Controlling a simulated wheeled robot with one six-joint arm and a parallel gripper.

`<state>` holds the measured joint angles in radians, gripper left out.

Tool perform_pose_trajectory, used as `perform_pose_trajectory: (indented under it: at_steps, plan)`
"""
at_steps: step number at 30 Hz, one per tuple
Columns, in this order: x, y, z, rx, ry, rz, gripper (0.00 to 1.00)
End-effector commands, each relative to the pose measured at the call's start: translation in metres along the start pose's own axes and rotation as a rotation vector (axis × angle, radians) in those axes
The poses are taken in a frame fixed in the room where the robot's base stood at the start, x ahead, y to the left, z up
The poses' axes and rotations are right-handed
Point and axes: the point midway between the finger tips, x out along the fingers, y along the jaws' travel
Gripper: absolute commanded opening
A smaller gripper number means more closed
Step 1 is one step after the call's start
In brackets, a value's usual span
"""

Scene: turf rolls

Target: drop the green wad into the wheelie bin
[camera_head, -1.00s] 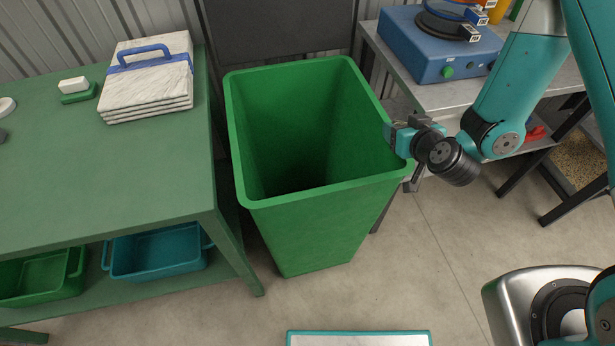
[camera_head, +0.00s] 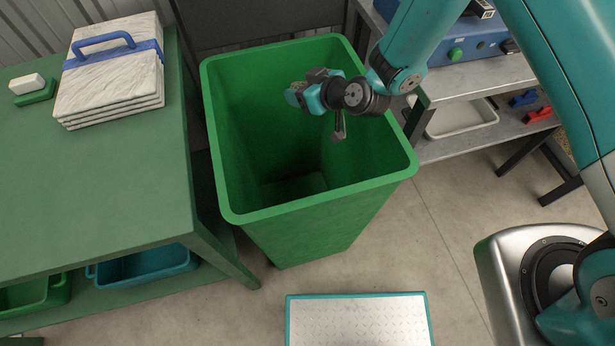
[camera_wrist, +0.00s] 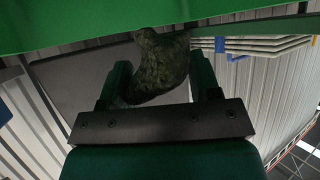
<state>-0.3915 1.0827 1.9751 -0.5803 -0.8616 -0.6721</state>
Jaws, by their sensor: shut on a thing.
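The green wheelie bin (camera_head: 300,212) stands open with its lid tipped back behind it. My gripper (camera_head: 300,97) is over the bin's mouth in the head view, near its middle. The wrist view shows a dark green, rough wad (camera_wrist: 158,65) between the two fingers of my gripper (camera_wrist: 160,85), which is shut on it. The wad cannot be made out in the head view. A green band, which looks like the bin's wall or rim, crosses the top of the wrist view.
A green table (camera_head: 95,185) with stacked marble-look slabs (camera_head: 112,85) stands left of the bin. A grey workbench (camera_head: 480,78) with a blue machine stands to the right. A teal-edged plate (camera_head: 357,322) lies in front on the concrete floor.

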Motion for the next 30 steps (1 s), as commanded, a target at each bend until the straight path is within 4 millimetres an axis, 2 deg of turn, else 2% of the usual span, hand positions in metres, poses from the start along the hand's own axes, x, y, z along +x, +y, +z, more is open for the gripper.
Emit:
perform_pose_trajectory:
  at_steps: [1,6,15,16,19,20,30]
  plan:
    - [0.005,0.0,0.01,0.001,-0.001,0.001,0.2]
    - [0.012,0.002,0.023,0.003,0.001,0.002,0.2]
    - [0.012,0.003,0.024,0.003,0.002,0.005,0.2]
    - [0.012,0.003,0.024,0.003,0.001,0.005,0.61]
    - [0.011,0.003,0.024,0.003,0.001,0.005,0.84]
    - [0.011,0.003,0.024,0.003,0.001,0.005,0.87]
    - [0.009,0.001,0.023,0.001,0.0,0.0,0.87]
